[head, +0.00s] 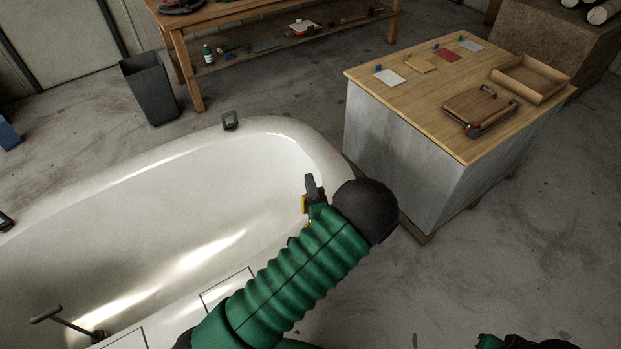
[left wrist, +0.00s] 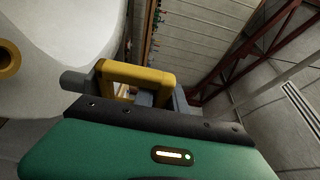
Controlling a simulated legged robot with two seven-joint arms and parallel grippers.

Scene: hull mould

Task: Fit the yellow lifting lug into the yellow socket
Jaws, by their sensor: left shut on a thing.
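My left gripper (head: 309,188) is over the right end of the white hull mould (head: 130,185). It is shut on the yellow lifting lug (head: 304,204), which is mostly hidden by my arm in the head view. In the left wrist view the lug (left wrist: 140,72) shows as a yellow loop between the fingers (left wrist: 125,90). The yellow socket (left wrist: 8,60), a round ring with a dark hole, shows on the white mould at the left edge of that view. The lug is apart from the socket there.
A cabinet (head: 395,135) stands right of the mould, with coloured cards, an open tray (head: 535,80) and a handled board (head: 480,108) on top. Dark fittings sit on the mould's rim (head: 230,120). A bin (head: 150,88) and a workbench (head: 275,15) stand behind.

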